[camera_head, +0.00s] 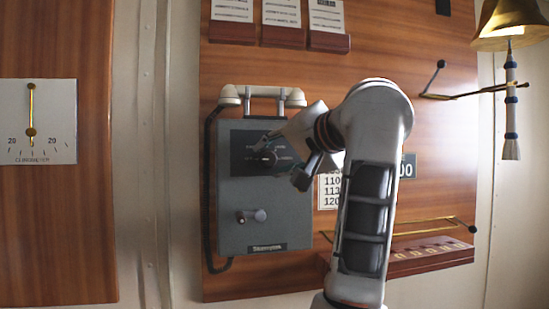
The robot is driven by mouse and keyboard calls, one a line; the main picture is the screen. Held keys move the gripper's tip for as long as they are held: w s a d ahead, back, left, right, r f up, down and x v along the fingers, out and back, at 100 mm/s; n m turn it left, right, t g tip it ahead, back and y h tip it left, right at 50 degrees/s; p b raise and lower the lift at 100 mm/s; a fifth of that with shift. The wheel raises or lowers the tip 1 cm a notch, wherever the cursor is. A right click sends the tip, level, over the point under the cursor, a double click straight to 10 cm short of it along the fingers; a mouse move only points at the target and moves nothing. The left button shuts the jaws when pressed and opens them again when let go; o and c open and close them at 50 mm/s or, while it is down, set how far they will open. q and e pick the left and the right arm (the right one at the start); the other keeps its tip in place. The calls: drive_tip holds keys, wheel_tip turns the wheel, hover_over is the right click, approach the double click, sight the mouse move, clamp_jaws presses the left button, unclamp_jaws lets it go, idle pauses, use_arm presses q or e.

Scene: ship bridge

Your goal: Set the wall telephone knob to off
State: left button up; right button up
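The grey wall telephone (284,212) hangs on the wood panel, with its cream handset (263,92) on the cradle at the top. A black plate on its upper front carries the dark rotary knob (266,158) with small white labels around it. The labels are too small to read, so I cannot tell the knob's setting.
A small crank (252,216) sticks out of the telephone's lower front. A brass bell (510,24) with a rope hangs at upper right. A brass rail and wooden rack (430,258) are at lower right. A clinometer (38,122) is on the left panel.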

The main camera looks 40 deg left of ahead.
use_arm(q)
wheel_tip(320, 180, up, 9)
drive_tip(key=shift+s+f, duration=0.15)
drive_tip(key=shift+r, duration=0.7)
drive_tip(key=shift+f, duration=0.1)
idle(0.3)
